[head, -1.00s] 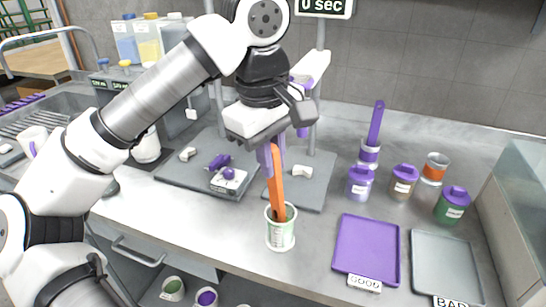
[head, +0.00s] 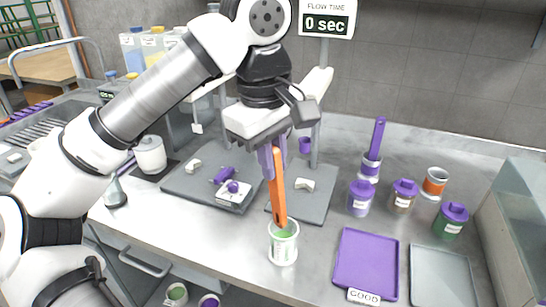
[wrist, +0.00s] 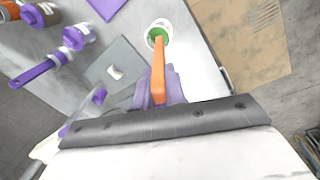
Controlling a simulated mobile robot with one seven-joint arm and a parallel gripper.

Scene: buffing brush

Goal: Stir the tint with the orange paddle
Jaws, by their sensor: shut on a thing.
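The orange paddle (head: 277,188) is held upright, slightly tilted, between the purple fingers of my gripper (head: 271,158). My gripper is shut on its upper part, which the fingers partly hide. A small white cup (head: 283,249) stands on the bench below, with green tint (head: 286,234) inside. The paddle's lower end shows at the cup's mouth, near the far rim; I cannot tell whether it touches the tint. In the wrist view the paddle (wrist: 158,70) runs from my gripper (wrist: 158,88) to the cup (wrist: 158,30).
A purple tray (head: 367,262) marked GOOD and a grey tray (head: 440,275) lie to the right. Several lidded jars, including a green one (head: 451,221), stand behind them. A grey plate (head: 318,205) with a stand post is behind the cup. The bench's front edge is close.

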